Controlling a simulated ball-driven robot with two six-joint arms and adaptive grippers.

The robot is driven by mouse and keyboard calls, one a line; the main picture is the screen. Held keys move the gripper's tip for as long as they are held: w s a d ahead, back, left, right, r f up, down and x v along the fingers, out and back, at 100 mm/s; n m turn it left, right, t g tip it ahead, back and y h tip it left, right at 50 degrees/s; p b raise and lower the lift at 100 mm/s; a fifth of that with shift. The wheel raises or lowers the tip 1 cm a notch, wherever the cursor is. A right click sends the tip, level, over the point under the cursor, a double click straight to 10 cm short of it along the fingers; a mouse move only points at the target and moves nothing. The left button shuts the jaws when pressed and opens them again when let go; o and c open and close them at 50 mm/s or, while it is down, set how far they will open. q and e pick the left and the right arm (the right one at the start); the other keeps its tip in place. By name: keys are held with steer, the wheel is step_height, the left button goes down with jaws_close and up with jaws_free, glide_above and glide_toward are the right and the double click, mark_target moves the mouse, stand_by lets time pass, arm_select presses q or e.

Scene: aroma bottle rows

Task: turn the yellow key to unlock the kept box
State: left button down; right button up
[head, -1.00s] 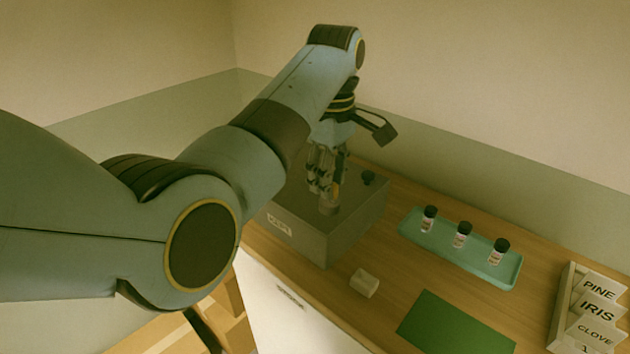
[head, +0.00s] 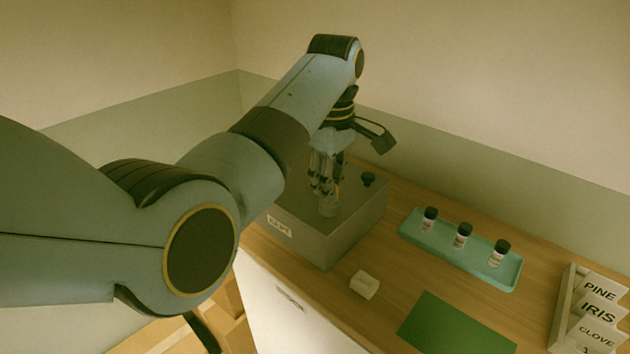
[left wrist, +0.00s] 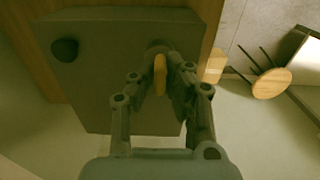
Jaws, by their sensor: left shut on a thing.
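The grey kept box (head: 345,225) stands on the wooden counter, with a label (head: 279,226) reading KEPT on its front and a dark knob (head: 368,179) on top. My left gripper (head: 326,190) points down over the box's top at the lock cylinder (head: 328,208). In the left wrist view, the yellow key (left wrist: 160,76) stands between the fingertips of the left gripper (left wrist: 161,80), which is shut on it. The box's dark top (left wrist: 110,75) and knob (left wrist: 64,50) also show there. In the head view the key is hidden by the fingers. My right gripper is not in view.
A teal tray (head: 409,229) with three dark-capped bottles (head: 462,236) stands right of the box. A small pale block (head: 364,284), a green mat (head: 455,328) and a rack of name cards (head: 598,312) are nearer the front and right. Bare counter lies between them.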

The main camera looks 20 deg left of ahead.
arm_select(q)
steer(key=shift+r+m+p, duration=0.1)
steer(key=shift+m+p, duration=0.35)
steer(key=shift+m, duration=1.25)
steer(key=m, duration=1)
steer(key=shift+m, duration=0.4)
steer(key=m, duration=0.3)
steer(key=shift+m, duration=0.4)
steer(key=c, duration=1.4)
jaws_free()
steer(key=shift+o, duration=0.2)
